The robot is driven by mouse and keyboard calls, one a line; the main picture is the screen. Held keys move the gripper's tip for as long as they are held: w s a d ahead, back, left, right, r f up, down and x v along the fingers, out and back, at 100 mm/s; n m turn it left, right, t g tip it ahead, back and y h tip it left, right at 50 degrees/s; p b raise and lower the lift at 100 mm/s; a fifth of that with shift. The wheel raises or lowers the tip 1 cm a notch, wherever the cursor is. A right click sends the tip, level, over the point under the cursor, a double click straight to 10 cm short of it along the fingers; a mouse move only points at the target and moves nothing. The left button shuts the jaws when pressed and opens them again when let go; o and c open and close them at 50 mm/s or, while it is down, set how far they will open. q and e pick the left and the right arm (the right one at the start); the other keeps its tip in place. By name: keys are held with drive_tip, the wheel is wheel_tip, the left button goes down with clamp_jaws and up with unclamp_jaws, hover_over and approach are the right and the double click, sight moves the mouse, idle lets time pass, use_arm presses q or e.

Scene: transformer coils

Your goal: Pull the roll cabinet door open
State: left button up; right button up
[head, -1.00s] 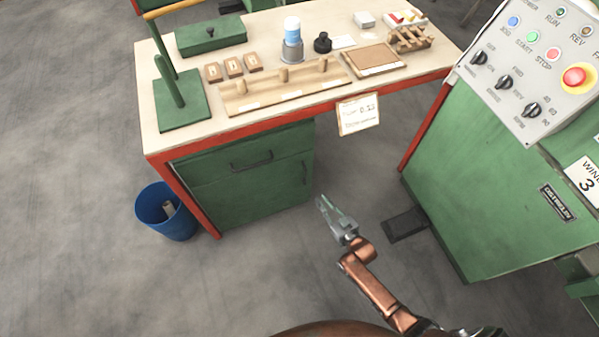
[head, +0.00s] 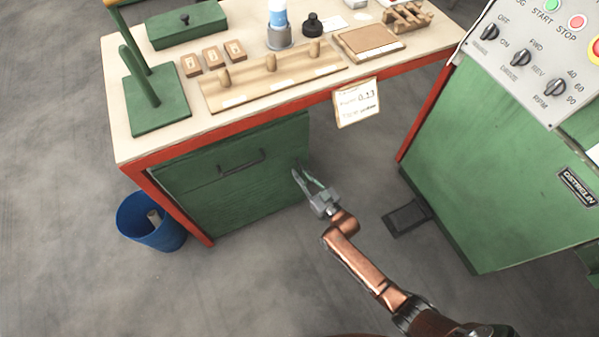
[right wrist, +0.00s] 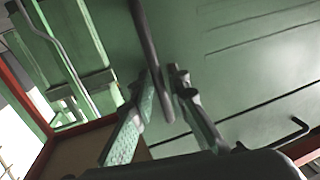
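The roll cabinet is the green unit under the workbench. Its door (head: 245,195) is the lower front panel and looks shut, with a drawer above it. In the right wrist view the door (right wrist: 225,75) fills much of the picture, and its dark bar handle (right wrist: 145,35) runs down between my right gripper's fingers. My right gripper (head: 303,174) is open at the door's right edge; in the right wrist view its fingertips (right wrist: 166,78) stand on either side of the handle. I cannot tell whether they touch it. My left gripper is out of view.
The drawer handle (head: 242,162) sits above the door. A blue bin (head: 150,225) stands left of the bench. The green winding machine (head: 490,190) and a foot pedal (head: 407,217) are to the right. The floor before the cabinet is clear.

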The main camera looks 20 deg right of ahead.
drive_tip(key=shift+c, duration=0.4)
clamp_jaws()
